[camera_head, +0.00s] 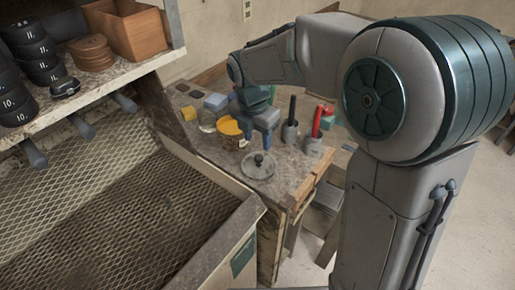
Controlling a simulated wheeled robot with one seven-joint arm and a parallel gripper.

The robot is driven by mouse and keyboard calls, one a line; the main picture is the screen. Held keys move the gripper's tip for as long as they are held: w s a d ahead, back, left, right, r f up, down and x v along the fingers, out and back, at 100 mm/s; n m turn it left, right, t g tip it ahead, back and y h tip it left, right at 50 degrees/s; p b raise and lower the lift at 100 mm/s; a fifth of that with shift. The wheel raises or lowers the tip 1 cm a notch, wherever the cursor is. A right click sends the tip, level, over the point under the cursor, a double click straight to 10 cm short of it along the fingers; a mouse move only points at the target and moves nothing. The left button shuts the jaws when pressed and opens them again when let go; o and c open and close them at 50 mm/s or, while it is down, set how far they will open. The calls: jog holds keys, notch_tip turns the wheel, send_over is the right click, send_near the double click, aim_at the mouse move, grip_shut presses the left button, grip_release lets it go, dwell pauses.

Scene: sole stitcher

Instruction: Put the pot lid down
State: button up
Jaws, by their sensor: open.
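The pot lid (258,169), a round grey metal disc with a dark knob, lies on the worn top of the workbench (283,165) near its front edge. My gripper (257,146) points down just above and behind the lid's knob. Its two blue-grey fingers are apart with nothing seen between them. The lid looks flat on the bench and apart from the fingers, though the small gap is hard to judge. A round pot with yellow-orange contents (229,127) stands behind and left of the gripper, partly hidden by it.
Grey holders with a black tool (291,112) and a red tool (316,121) stand right of the gripper. A mesh-lined bin (150,215) is in front left, below a shelf (110,78).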

notch_tip(320, 180, up, 5)
jog(key=s+d+f+m+t, duration=0.1)
jog(key=s+d+m, duration=0.6)
jog(key=m, duration=0.7)
jog(key=s+d+f+m+t, duration=0.1)
jog(key=s+d+f+m, duration=0.1)
jog(key=s+d+m, duration=0.5)
jog(key=s+m, duration=0.4)
jog(key=m, duration=0.3)
jog(key=shift+s+y, duration=0.2)
jog(key=shift+y, duration=0.2)
jog(key=shift+r, duration=0.1)
jog(key=shift+c, duration=1)
